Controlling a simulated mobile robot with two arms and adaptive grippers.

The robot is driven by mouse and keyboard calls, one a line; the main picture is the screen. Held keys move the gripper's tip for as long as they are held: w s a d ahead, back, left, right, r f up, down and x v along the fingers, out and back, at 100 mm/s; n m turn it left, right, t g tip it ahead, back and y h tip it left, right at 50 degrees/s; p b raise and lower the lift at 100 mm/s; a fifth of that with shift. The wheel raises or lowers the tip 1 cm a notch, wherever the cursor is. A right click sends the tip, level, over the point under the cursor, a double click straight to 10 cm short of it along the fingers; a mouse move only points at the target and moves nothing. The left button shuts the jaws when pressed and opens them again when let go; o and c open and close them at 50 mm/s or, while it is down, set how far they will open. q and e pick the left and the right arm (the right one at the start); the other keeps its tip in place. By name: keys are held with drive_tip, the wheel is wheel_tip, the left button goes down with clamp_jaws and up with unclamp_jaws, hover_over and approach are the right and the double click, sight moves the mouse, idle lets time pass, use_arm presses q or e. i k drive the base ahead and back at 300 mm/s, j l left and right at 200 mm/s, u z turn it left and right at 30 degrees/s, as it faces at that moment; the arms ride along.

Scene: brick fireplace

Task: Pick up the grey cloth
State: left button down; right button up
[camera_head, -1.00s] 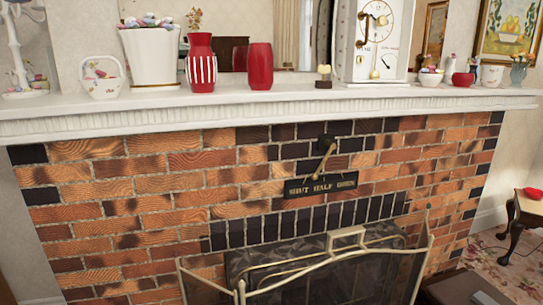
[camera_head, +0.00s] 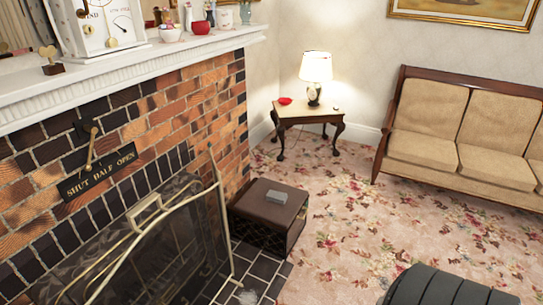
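A small grey object (camera_head: 278,196) lies on top of a brown box-like stool (camera_head: 265,221) beside the fireplace. It may be the grey cloth, but it is too small to tell for sure. A small pale, crumpled-looking thing (camera_head: 247,297) shows on the dark hearth tiles at the bottom edge, partly cut off. Neither of my grippers is in view.
A metal-framed fire screen (camera_head: 150,240) stands in front of the brick fireplace. A side table (camera_head: 305,114) with a lit lamp (camera_head: 315,75) stands in the corner. A sofa (camera_head: 440,165) is at the right. The flowered carpet (camera_head: 340,225) between is mostly open. A dark ribbed thing (camera_head: 445,288) cuts in at bottom right.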

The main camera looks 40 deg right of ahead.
sight(280, 198)
drive_tip(key=z, duration=1.45)
